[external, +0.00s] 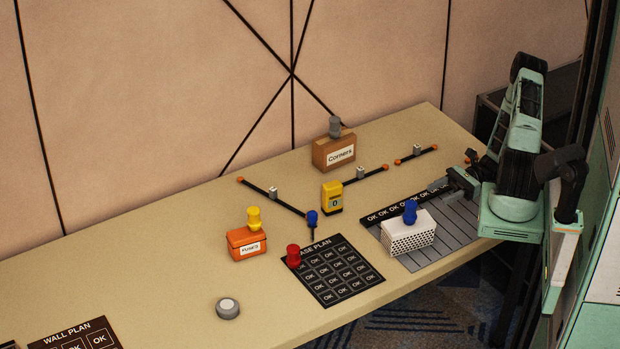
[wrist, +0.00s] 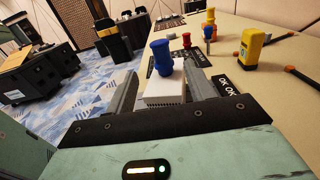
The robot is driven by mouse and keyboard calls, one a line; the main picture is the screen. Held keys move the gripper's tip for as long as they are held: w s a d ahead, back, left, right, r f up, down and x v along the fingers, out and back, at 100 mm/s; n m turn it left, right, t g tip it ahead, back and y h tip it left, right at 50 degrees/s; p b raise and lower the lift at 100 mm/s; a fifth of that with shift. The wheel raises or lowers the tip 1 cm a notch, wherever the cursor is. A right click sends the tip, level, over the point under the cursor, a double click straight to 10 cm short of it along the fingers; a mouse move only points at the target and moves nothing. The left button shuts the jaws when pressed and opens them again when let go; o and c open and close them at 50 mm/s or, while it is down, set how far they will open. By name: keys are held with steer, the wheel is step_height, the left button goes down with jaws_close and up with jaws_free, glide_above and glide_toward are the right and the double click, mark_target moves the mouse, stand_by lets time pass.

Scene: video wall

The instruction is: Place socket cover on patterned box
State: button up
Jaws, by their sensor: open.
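The patterned box (external: 407,239) is a white box with a dark dotted front, on the grey slatted mat at the table's right. A blue knobbed peg (external: 410,213) stands upright on it. In the wrist view the white box (wrist: 165,90) and blue peg (wrist: 162,57) appear between my finger outlines. My gripper (external: 443,184) is open and empty, behind and right of the box, apart from it; its fingers (wrist: 160,84) spread wide in the wrist view. I cannot tell which object is the socket cover; a round grey disc (external: 228,307) lies at the front left.
A brown "Corners" box (external: 334,153), an orange "Fuses" box (external: 247,245) and a yellow device (external: 332,198) stand mid-table. A red peg (external: 293,256) is on the black plan mat (external: 347,270). Dark bars with orange ends lie behind. The left table is mostly clear.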

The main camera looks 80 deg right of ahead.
steer(key=w+a+r+n+g+h, duration=0.25)
steer(key=a+r+n+g, duration=0.25)
steer(key=a+n+g, duration=0.45)
steer(key=w+a+r+n+g+h, duration=0.2)
steer(key=w+a+r+n+g, duration=0.15)
steer(key=a+n+g, duration=0.6)
steer(key=s+a+r+n+t+h, duration=0.3)
steer(key=s+a+r+n+h, duration=0.1)
steer(key=a+n, duration=0.4)
steer(key=s+a+r+n+t+h, duration=0.3)
steer(key=a+n, duration=0.4)
steer(key=a, duration=0.3)
step_height(320, 180, up, 2)
steer(key=shift+s+r+n+h, duration=0.2)
steer(key=shift+s+n+h, duration=0.2)
steer(key=shift+s, duration=0.35)
